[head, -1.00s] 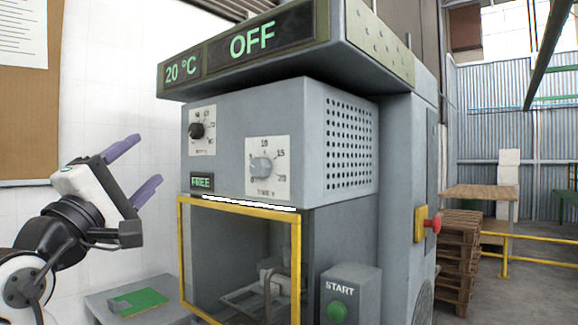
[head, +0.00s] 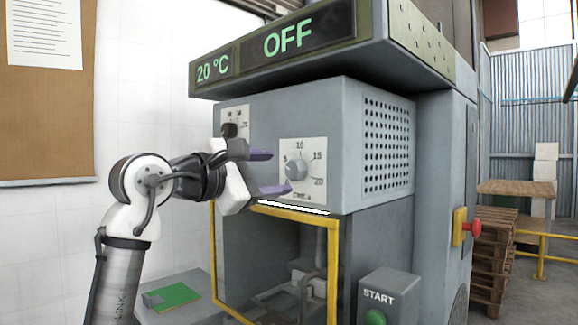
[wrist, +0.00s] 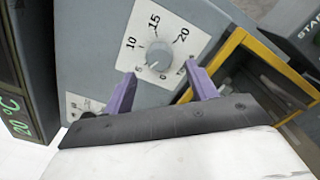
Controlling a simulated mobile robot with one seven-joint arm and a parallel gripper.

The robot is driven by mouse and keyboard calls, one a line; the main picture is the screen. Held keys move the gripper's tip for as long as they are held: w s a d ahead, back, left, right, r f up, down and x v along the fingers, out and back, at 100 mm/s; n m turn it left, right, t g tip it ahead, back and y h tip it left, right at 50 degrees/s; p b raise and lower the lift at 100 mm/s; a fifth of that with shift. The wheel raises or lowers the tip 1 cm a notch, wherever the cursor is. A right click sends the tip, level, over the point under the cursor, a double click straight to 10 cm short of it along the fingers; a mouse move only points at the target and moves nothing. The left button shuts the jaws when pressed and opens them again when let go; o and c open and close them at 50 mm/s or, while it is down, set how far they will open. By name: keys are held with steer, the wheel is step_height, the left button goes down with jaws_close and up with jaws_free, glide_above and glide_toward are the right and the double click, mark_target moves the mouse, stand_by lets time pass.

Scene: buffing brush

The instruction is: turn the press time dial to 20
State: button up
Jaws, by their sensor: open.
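The press time dial (head: 296,169) is a round grey knob on a white scale plate on the front of the grey press. The head view shows 5, 10, 15 and 20 around it. In the wrist view the dial (wrist: 160,57) lies between and beyond the fingertips, with a pale mark on its lower left side; its exact reading is unclear. My gripper (head: 268,172) is open and empty, its purple fingers pointing at the dial from the left, apart from it. The gripper (wrist: 160,77) also shows in the wrist view.
A second, dark dial (head: 229,130) sits at upper left, partly hidden by my gripper. The display (head: 283,44) above reads 20 °C and OFF. A yellow-framed opening (head: 334,270) lies below the dial. A START box (head: 385,297) and red emergency button (head: 472,227) are to the right.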

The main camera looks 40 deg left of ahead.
mark_target(291, 171)
steer(key=w, duration=0.5)
steer(key=shift+d+p, duration=0.2)
steer(key=shift+p, duration=0.15)
steer(key=c, duration=1)
